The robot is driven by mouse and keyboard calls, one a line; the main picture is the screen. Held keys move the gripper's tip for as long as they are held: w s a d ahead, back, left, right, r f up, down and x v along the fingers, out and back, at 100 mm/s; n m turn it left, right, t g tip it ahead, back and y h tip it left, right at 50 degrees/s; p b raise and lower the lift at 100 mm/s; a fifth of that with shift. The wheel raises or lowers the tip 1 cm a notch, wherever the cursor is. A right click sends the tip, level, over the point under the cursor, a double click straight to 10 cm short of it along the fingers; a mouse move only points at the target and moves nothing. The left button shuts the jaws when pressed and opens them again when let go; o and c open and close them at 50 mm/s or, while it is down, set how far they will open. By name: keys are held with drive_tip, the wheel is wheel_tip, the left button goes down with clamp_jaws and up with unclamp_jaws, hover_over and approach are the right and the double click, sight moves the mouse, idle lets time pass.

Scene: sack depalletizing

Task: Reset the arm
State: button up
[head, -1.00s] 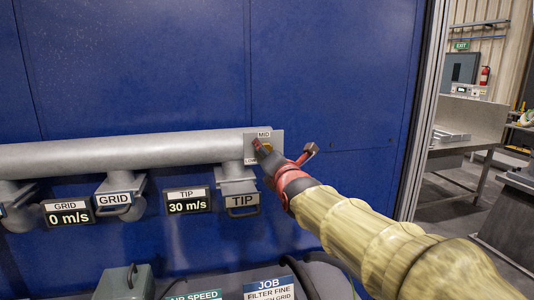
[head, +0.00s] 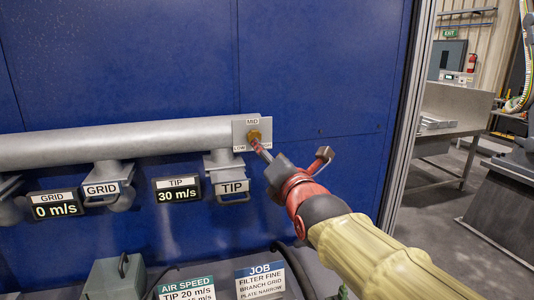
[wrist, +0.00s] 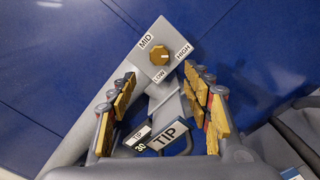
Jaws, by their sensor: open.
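My gripper (head: 266,158) is at the end of my arm, just below and right of the selector plate in the head view. In the wrist view its two yellow-padded fingers (wrist: 160,108) stand apart with nothing between the pads. The brass knob (wrist: 159,56) on the plate marked LOW, MID and HIGH lies beyond the fingertips, apart from them. The knob also shows in the head view (head: 254,135), close to the visible fingertip. The TIP handle plate (wrist: 170,134) shows between and below the fingers in the wrist view.
A grey pipe (head: 120,142) runs along the blue wall (head: 330,70). A GRID handle (head: 102,189) and displays reading 0 m/s (head: 55,204) and 30 m/s (head: 178,189) hang below it. A JOB sign (head: 264,281) stands lower. A steel bench (head: 450,112) stands at the right.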

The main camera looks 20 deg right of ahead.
drive_tip(key=s+f+m+g, duration=0.3)
drive_tip(key=s+f+m, duration=0.1)
drive_tip(key=f+m, duration=0.45)
drive_tip(key=s+f+m+g, duration=0.4)
drive_tip(key=f+m, duration=0.4)
drive_tip(key=f, duration=0.2)
drive_tip(key=s+f+m+g, duration=0.2)
drive_tip(key=s+f+m, duration=0.3)
drive_tip(key=s, duration=0.5)
drive_tip(key=s+f+m+g, duration=0.3)
drive_tip(key=s+f+m, duration=0.2)
drive_tip(key=s, duration=0.6)
drive_tip(key=shift+f, duration=0.3)
